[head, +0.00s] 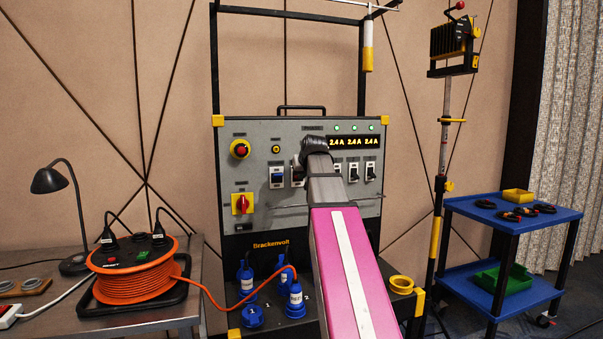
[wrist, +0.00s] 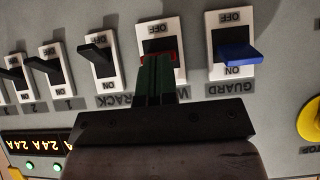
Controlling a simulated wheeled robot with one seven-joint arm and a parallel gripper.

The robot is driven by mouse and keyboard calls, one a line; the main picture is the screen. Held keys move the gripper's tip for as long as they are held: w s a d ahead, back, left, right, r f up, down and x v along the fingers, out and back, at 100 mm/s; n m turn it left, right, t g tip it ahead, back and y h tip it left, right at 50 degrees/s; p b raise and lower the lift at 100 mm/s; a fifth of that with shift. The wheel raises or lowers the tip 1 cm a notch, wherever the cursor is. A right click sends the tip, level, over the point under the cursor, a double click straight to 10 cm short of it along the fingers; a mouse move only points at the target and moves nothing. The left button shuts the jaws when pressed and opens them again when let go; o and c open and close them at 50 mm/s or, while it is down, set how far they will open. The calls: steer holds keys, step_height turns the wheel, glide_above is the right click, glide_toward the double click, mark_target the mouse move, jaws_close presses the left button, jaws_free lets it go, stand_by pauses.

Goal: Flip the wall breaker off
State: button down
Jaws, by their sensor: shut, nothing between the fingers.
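The wrist picture is upside down; OFF shows above the lever and the ON side is hidden by my fingers. The lever's position is hard to tell. In the head view my arm hides most of this breaker.
A red stop button (head: 240,149) and red rotary switch (head: 242,204) are at the panel's left. Displays (head: 353,142) read 2.4 A under green lights. An orange cable reel (head: 133,272) stands left.

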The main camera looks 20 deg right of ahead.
steer(key=shift+s+f+t, duration=0.15)
steer(key=shift+f+t, duration=0.45)
steer(key=shift+t, duration=0.5)
steer(key=shift+f, duration=0.15)
stand_by(0.6)
steer(key=shift+r, duration=0.8)
steer(key=shift+s, duration=0.15)
